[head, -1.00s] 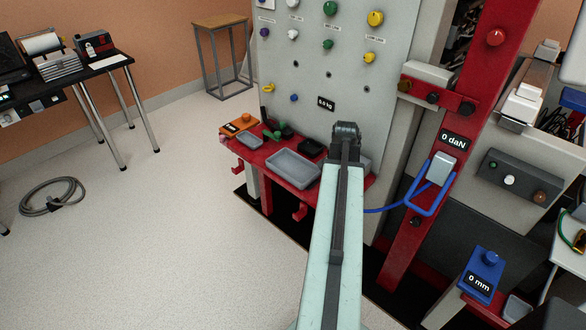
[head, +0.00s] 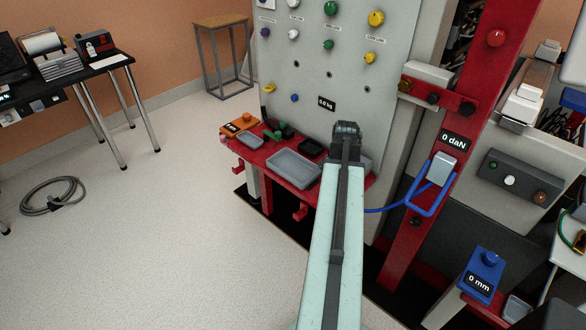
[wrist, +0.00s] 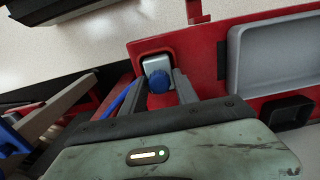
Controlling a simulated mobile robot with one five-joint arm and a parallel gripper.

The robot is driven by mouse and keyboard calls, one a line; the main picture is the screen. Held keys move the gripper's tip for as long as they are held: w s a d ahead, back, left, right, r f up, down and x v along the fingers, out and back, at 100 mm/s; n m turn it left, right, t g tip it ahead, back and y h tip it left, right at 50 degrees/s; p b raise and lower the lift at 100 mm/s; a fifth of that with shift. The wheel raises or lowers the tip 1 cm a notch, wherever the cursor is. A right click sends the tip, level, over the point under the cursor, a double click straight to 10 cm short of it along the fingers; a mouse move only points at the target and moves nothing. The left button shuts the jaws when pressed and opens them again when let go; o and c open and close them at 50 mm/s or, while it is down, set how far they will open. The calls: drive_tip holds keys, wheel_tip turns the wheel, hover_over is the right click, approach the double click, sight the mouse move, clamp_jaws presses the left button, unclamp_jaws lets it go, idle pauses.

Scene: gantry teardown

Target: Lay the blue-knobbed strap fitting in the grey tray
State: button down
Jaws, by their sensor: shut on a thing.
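The blue-knobbed strap fitting (wrist: 158,74) shows in the wrist view as a blue round knob on a pale grey block. My gripper (wrist: 160,84) has its two dark fingers shut on it, one on each side of the knob. The fitting is over a dark-edged spot at the end of the red shelf; I cannot tell whether it touches there. The grey tray (wrist: 272,52) is to its right in the wrist view, apart from it. In the head view the grey tray (head: 293,167) is left of my arm, which hides the fitting and fingertips.
The red shelf (head: 272,162) also bears a smaller blue-grey tray (head: 250,140), an orange device (head: 238,126) and a black box (head: 311,148). A grey knob panel (head: 350,90) rises behind it. Red hooks hang from its front edge. A red post (head: 440,130) stands right.

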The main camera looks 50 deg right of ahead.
drive_tip(key=shift+r+p, duration=2.8)
drive_tip(key=shift+r, duration=0.2)
drive_tip(key=shift+f, duration=0.1)
drive_tip(key=shift+w, duration=0.1)
